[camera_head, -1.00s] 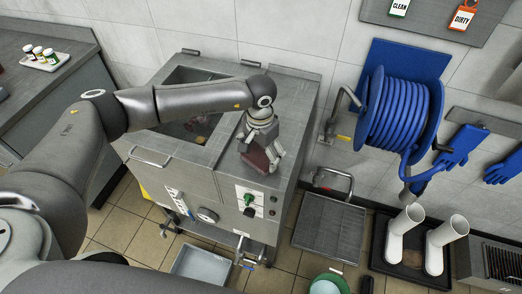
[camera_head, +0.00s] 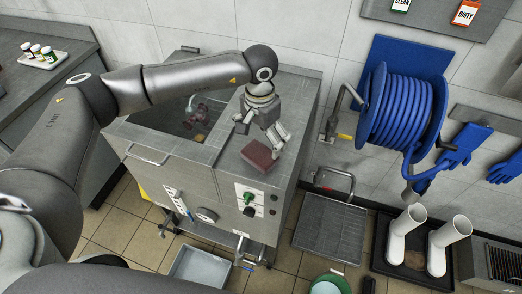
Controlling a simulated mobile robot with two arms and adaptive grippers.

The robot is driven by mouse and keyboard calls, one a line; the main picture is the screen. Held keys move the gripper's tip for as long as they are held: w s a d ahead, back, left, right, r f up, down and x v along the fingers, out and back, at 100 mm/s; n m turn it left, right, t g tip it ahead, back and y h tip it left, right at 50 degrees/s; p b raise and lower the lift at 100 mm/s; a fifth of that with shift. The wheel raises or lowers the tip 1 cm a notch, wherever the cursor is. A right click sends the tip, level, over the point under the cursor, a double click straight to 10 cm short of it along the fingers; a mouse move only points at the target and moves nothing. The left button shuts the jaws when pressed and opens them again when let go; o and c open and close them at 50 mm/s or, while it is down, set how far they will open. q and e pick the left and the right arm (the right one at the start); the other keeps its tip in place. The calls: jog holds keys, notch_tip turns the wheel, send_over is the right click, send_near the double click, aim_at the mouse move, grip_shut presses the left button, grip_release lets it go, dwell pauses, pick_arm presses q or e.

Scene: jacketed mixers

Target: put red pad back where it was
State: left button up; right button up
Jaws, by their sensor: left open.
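The red pad (camera_head: 260,155), a dark red block, lies on the flat steel top of the mixer (camera_head: 228,150), near its front edge above the control panel. My left gripper (camera_head: 259,134) is just above and behind the pad, pointing down. Its fingers are spread and nothing shows between them. The pad's top and front are in plain sight. My right gripper is not in view.
The mixer's open basin (camera_head: 185,120) with a reddish fitting inside is left of the pad. A blue hose reel (camera_head: 400,110) hangs on the wall to the right. White boots (camera_head: 405,230) and a green bucket (camera_head: 328,284) stand on the floor.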

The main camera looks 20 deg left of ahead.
aim_at(261, 152)
pick_arm(q)
notch_tip(261, 152, up, 7)
jog(key=b, duration=0.2)
jog(key=shift+f, duration=0.15)
dwell(0.4)
